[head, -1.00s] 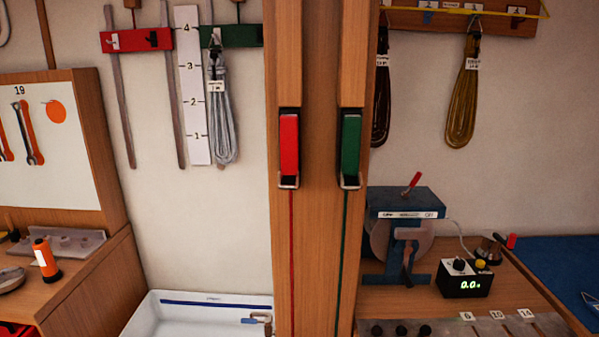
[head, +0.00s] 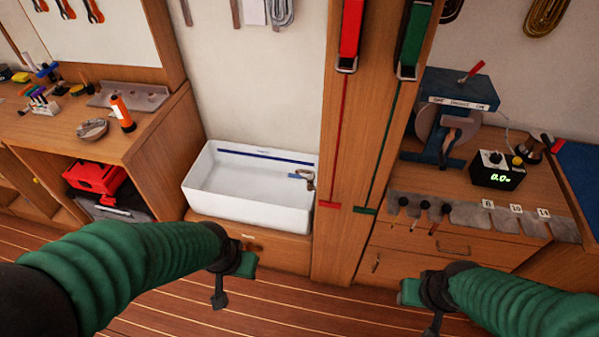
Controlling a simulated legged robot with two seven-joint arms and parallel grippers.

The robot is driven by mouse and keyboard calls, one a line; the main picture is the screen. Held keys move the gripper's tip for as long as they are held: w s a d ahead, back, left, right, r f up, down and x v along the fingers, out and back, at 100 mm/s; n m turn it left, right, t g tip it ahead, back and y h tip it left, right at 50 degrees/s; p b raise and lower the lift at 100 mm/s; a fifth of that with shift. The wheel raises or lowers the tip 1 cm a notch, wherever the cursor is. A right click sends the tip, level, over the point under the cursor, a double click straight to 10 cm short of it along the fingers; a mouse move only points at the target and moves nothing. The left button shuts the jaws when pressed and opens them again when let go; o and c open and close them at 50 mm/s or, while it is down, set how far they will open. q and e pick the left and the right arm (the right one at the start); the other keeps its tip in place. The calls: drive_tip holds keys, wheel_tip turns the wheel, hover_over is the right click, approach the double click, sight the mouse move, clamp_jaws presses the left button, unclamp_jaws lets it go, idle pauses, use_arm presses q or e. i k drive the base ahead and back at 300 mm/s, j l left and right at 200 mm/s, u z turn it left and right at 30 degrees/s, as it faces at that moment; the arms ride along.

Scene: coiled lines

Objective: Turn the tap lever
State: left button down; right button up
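The tap (head: 309,181) is a small brassy fitting at the right end of the white basin (head: 222,212). Its blue lever (head: 297,176) points left, roughly level, over the basin. My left gripper (head: 232,281) is below and left of the tap in the picture, in front of the drawer under the basin and apart from both. My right gripper (head: 420,305) is at the lower right, in front of the right-hand drawers. Neither gripper touches the tap, and I see nothing held. Their finger gaps are too unclear to read.
A wooden post (head: 345,247) with red and green lines stands just right of the basin. A bench (head: 80,135) with a torch (head: 121,112) is at left. The right bench carries a blue machine (head: 456,90) and a display box (head: 497,170). The plank floor is clear.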

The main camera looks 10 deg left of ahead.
sight(309, 178)
drive_tip(key=i+j+z, duration=0.2)
drive_tip(key=z, duration=0.15)
drive_tip(key=i+j+z, duration=0.1)
drive_tip(key=j+z, duration=0.3)
drive_tip(key=i+j+z, duration=0.1)
drive_tip(key=j+z, duration=0.25)
